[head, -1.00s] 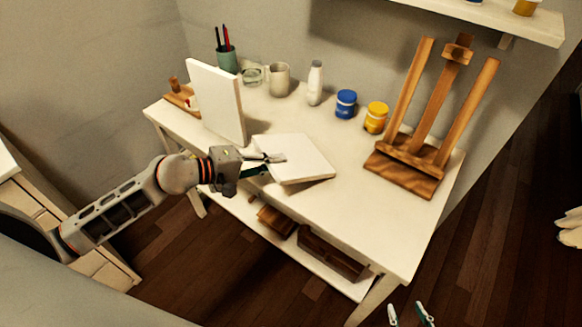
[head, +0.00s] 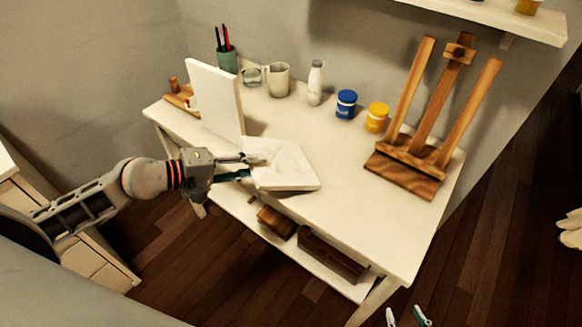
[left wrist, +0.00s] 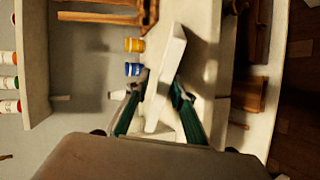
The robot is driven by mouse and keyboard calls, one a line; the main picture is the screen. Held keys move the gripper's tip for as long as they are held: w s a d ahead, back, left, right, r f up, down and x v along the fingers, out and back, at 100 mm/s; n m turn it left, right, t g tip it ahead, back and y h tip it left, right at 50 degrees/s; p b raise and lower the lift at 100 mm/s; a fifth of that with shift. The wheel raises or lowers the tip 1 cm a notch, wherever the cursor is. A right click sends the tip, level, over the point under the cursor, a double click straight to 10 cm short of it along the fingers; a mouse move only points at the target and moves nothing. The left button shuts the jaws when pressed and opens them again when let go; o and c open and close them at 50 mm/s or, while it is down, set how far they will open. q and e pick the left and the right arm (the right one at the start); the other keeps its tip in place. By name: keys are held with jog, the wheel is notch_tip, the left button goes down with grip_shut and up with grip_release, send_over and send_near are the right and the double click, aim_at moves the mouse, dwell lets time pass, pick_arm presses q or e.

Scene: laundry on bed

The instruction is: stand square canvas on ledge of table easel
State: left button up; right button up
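The white square canvas (head: 290,172) lies roughly flat near the table's front edge and overhangs it slightly. My left gripper (head: 258,165) has one finger over its near-left edge and the other, teal, under it, partly hidden. In the left wrist view the canvas (left wrist: 170,62) shows nearly edge-on between the fingers (left wrist: 161,88), which appear closed on it. The wooden table easel (head: 425,115) stands at the table's right end, its ledge (head: 413,160) bare. My right gripper (head: 406,317) shows only as two separated fingertips at the bottom edge, empty.
A tall white panel (head: 213,100) stands upright just behind the canvas. A brush cup (head: 226,60), glass, mug (head: 278,80), white bottle (head: 315,82), blue jar (head: 346,104) and yellow jar (head: 377,117) line the back. The table's front right (head: 375,225) is clear.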

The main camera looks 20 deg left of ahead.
pick_arm(q)
jog(key=shift+v, duration=0.95)
pick_arm(e)
jog(key=shift+s+f, duration=0.1)
jog(key=shift+f, duration=0.1)
pick_arm(q)
notch_tip(320, 180, up, 7)
jog(key=s+a+p, duration=0.2)
jog(key=p, duration=0.1)
pick_arm(e)
jog(key=shift+t, duration=0.3)
jog(key=r, duration=0.1)
jog(key=w+r, duration=0.1)
jog(key=r, duration=0.3)
jog(key=shift+w, duration=0.3)
